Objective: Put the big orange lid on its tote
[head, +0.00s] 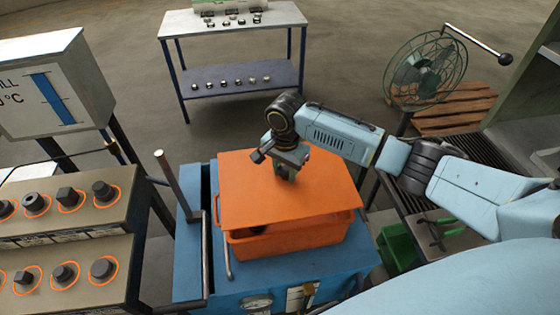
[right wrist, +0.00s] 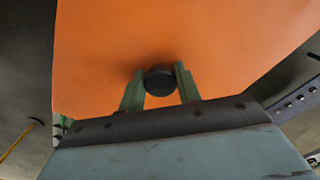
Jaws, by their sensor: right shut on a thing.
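The big orange lid (head: 250,200) is a flat sheet lying over the orange tote (head: 290,240), which stands on a blue cabinet. The lid looks shifted and turned relative to the tote. The tote's front rim and a dark gap show below the lid's near edge. My right gripper (head: 285,172) is above the lid and shut on its dark round knob. In the right wrist view, the fingers hold the black knob (right wrist: 159,80) from both sides, with the lid (right wrist: 180,40) filling the view beyond. Whether the lid touches the tote's rim is unclear. My left gripper is not in view.
The blue cabinet (head: 190,280) has upright metal bars at its left side. A control panel (head: 70,215) with black knobs stands at left. A white table (head: 235,22) is behind, and a green fan (head: 427,72) is at back right. A green bin (head: 398,248) sits right of the cabinet.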

